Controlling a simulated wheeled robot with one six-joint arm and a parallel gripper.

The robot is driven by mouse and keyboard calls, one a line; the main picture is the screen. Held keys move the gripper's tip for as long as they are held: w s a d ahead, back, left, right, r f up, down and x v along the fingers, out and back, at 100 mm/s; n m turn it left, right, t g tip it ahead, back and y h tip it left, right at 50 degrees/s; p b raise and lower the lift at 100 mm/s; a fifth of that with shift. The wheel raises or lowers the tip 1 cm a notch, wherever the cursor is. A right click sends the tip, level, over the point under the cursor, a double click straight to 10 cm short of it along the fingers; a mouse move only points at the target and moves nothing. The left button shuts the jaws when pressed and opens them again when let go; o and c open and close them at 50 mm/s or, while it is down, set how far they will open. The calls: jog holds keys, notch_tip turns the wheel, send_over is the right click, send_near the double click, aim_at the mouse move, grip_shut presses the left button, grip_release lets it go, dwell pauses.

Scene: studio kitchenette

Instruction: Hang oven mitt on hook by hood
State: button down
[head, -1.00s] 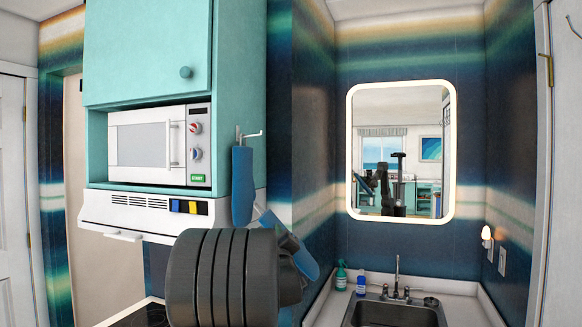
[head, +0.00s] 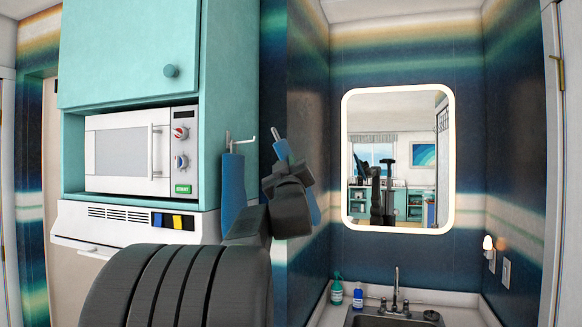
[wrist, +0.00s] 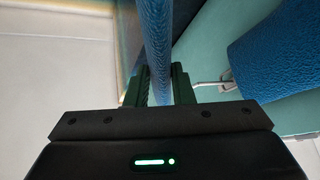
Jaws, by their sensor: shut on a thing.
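My gripper (wrist: 158,85) is shut on a blue oven mitt (wrist: 156,35), which shows edge-on between the fingers in the wrist view. In the head view the held mitt (head: 282,150) shows above and below my dark wrist, right of the white hook (head: 246,141). The hook sticks out from the teal cabinet's side, above the right end of the hood (head: 110,222). A second blue mitt (head: 233,185) hangs at this hook. In the wrist view that mitt (wrist: 285,55) and the hook (wrist: 212,84) are to the right, apart from the held mitt.
A teal cabinet (head: 130,50) with a microwave (head: 130,150) is at left. A dark striped wall and a lit mirror (head: 398,158) are behind. A sink (head: 390,318) with two bottles is at lower right. The space before the mirror looks free.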

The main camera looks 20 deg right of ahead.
jog(key=w+a+f+p, duration=0.2)
jog(key=w+a+p, duration=0.1)
jog(key=a, duration=0.3)
jog(key=shift+w+a+f, duration=0.2)
jog(key=shift+w+a, duration=0.15)
jog(key=shift+w, duration=0.4)
dwell(0.3)
dwell(0.6)
